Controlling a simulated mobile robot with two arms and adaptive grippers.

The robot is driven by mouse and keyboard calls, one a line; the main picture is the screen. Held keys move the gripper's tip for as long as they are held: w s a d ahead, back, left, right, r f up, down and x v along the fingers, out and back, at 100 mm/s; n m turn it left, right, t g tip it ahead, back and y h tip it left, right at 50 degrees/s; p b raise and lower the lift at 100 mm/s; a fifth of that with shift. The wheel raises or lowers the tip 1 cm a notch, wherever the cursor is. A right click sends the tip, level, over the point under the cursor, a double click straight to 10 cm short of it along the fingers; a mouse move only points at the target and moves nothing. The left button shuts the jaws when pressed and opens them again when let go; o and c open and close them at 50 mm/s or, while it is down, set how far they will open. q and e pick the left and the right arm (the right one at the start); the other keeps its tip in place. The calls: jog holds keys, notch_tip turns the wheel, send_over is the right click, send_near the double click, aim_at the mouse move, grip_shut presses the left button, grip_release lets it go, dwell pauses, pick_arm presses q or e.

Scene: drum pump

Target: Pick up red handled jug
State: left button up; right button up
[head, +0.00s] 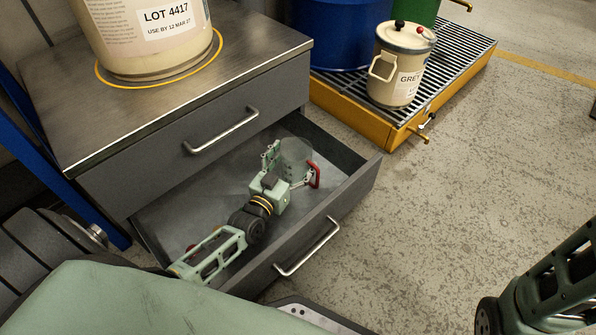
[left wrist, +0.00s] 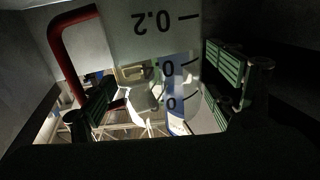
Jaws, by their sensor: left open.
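A clear jug (head: 298,150) with a red handle (head: 315,175) is in the open lower drawer, near its right end. My left gripper (head: 287,168) is open at the jug, with one finger on its far left side and the other near the handle. In the left wrist view, the jug's wall with printed marks (left wrist: 155,25) shows between and beyond the open fingers (left wrist: 165,95). The red handle (left wrist: 60,50) is at the left there, beside the left finger. I cannot tell whether the fingers touch the jug. My right gripper is out of view.
The drawer's front wall with its bar handle (head: 307,247) stands close to my left arm. A small red thing (head: 191,247) shows in the drawer, partly hidden by that arm. The cabinet top (head: 240,75) holds a large labelled container (head: 140,40). A cream can (head: 398,65) stands on a yellow grated platform (head: 360,122).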

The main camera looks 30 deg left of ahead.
pick_arm(q)
jog(key=shift+w, duration=0.6)
jog(key=c, duration=1)
jog(key=shift+o, duration=0.2)
